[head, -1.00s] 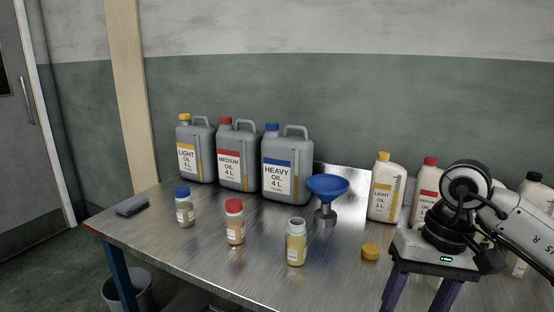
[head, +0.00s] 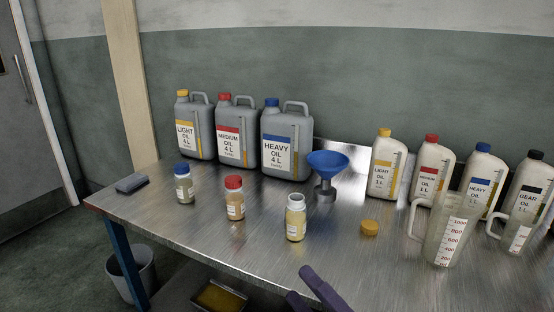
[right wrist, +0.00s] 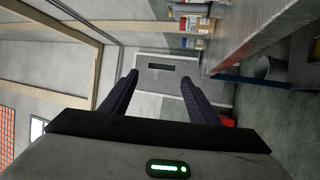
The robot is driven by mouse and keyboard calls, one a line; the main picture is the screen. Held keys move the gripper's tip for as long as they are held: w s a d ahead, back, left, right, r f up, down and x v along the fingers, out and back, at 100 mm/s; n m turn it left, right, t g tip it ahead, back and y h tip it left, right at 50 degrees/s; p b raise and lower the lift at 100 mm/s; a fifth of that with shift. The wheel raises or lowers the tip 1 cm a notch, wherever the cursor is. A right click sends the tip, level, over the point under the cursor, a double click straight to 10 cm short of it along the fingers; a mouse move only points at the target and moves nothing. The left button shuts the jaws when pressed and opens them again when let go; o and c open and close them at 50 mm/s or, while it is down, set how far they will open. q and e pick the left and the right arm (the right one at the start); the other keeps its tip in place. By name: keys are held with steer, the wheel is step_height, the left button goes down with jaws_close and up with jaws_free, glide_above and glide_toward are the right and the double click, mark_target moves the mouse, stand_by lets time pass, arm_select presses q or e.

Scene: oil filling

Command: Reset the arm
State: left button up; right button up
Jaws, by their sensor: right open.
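My right gripper (head: 318,288) shows only its dark purple fingers at the bottom edge of the head view, in front of the table's front edge. In the right wrist view the two fingers (right wrist: 158,90) are spread apart with nothing between them, and the door (right wrist: 158,72) is seen beyond. The right gripper is open and empty. My right arm is otherwise out of the head view. My left gripper is not in view.
The metal table (head: 190,225) carries grey oil canisters (head: 287,145), white oil bottles (head: 384,168), small jars, one open jar (head: 296,222), a yellow cap (head: 369,228), a blue funnel (head: 328,162) and measuring jugs (head: 447,235). A bin (head: 135,275) stands at the left.

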steer(key=s+d+f+m+g+h, duration=0.1)
steer(key=s+d+f+m+h, duration=0.25)
steer(key=f+m, duration=0.5)
steer(key=s+d+f+m+g+h, duration=0.2)
steer(key=d+f+m+h, duration=0.25)
steer(key=f+m, duration=0.35)
steer(key=s+d+f+m+g+h, duration=0.2)
steer(key=s+f+m+g, duration=0.2)
steer(key=s+f, duration=0.8)
steer(key=shift+s+d+f+m+g+h, duration=0.3)
steer(key=shift+s+f+m+g, duration=0.15)
steer(key=shift+m, duration=0.5)
